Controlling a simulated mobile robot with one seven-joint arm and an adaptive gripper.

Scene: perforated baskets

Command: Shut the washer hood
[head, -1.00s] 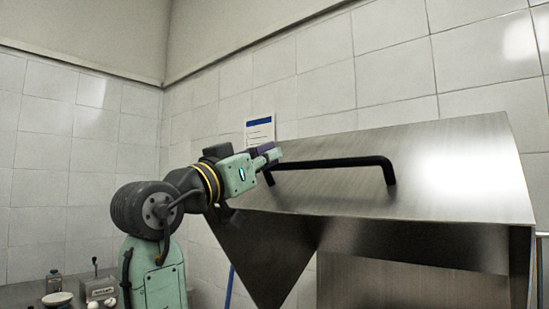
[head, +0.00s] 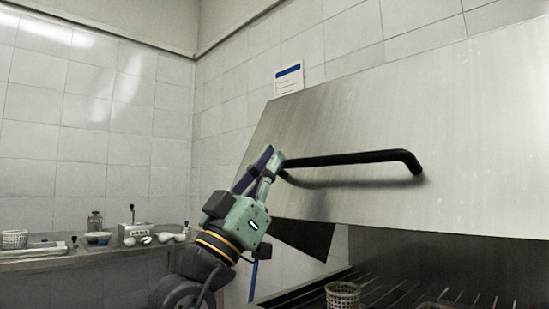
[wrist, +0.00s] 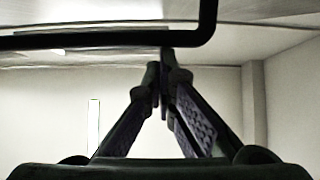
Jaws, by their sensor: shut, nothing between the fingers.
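The washer hood (head: 450,120) is a large brushed-steel panel, tilted and raised above the washer's opening. A black bar handle (head: 350,158) runs across its face. My gripper (head: 271,158) is shut and empty, pointing up at the handle's left end. In the wrist view, the fingertips (wrist: 163,70) meet just below the black handle (wrist: 110,38), close to its bent end. Whether they touch it I cannot tell. The hood's dark left side (head: 305,236) shows partly below the panel.
A perforated basket (head: 343,293) stands on the slatted rack (head: 400,287) under the hood. At left, a steel counter (head: 80,260) holds a white basket (head: 14,240), a bottle (head: 95,222) and small dishes. A notice (head: 289,78) hangs on the tiled wall.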

